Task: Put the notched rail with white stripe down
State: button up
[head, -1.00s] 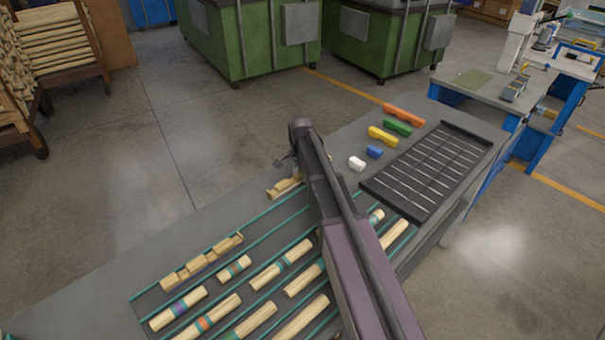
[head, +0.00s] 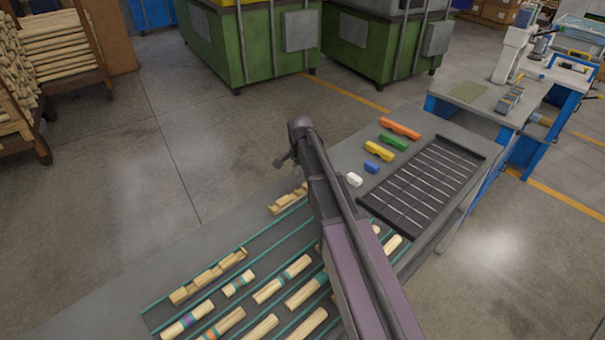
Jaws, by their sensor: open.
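One pale wooden notched rail (head: 289,198) lies on the grey table in the head view, at the far end of the teal-lined rows, partly hidden by my arm. A second, longer notched rail (head: 208,276) lies at the left edge of those rows. I cannot make out a white stripe on either. My gripper (head: 283,160) is open, seen small and dark at the end of my arm. It appears just above the nearer-to-arm rail in the picture, apart from it, with nothing visible in it.
Several round wooden pieces with coloured bands lie in the rows (head: 283,280). Right of my arm are white (head: 354,180), blue (head: 372,167), yellow (head: 379,151), green (head: 394,142) and orange (head: 400,128) blocks and a black slotted tray (head: 470,157). The table's left strip (head: 150,270) is bare.

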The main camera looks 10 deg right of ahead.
jog(key=shift+r+p, duration=1.85)
jog(key=shift+r, duration=0.35)
jog(key=s+d+n, duration=0.2)
jog(key=s+n, duration=0.3)
jog(key=s, duration=0.7)
jog(key=s+d+n, duration=0.3)
jog(key=s+n, duration=0.3)
jog(key=s, duration=0.6)
